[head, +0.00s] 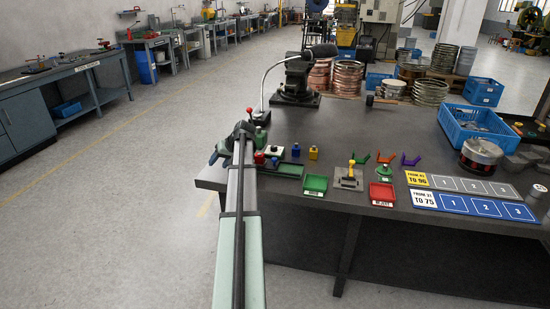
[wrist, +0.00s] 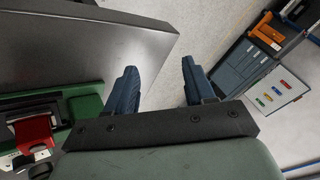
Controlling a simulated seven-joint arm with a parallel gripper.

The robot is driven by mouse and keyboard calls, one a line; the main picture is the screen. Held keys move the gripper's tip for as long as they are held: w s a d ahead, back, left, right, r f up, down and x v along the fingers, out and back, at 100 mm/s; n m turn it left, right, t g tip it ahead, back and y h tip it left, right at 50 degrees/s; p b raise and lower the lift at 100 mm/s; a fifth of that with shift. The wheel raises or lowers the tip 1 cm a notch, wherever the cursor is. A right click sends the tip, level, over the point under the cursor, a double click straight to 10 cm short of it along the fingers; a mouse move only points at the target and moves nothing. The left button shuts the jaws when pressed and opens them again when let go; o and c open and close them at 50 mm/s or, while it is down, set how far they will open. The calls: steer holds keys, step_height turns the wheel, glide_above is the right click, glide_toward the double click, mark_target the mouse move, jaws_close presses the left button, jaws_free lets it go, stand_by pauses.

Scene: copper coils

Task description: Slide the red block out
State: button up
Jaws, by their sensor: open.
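A red block (head: 259,157) sits low on the green fixture (head: 289,170) near the left end of the table in the head view. In the wrist view the red block (wrist: 35,133) shows at the lower left, in front of a green part of the fixture (wrist: 85,105). My gripper (wrist: 158,72) is open, with nothing between its dark blue fingers. It is off to one side of the red block, near the table's edge, with floor beyond the fingers. My arm hides part of the fixture in the head view.
A green tray (head: 315,184), a red tray (head: 382,193) and a grey stand with a yellow handle (head: 351,172) are to the right. Small blue and yellow blocks (head: 313,152) stand behind. The dark table (head: 340,125) has free room at the back.

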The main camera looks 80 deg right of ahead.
steer(key=s+d+r+h, duration=0.2)
steer(key=s+d+r, duration=0.7)
steer(key=s+r, duration=0.35)
steer(key=n+g, duration=0.2)
steer(key=g, duration=0.2)
glide_above(275, 159)
steer(key=s+a, duration=0.4)
step_height(275, 159, down, 4)
steer(key=x, duration=1.3)
steer(key=shift+d+f, duration=0.2)
jaws_close()
steer(key=shift+s, duration=0.1)
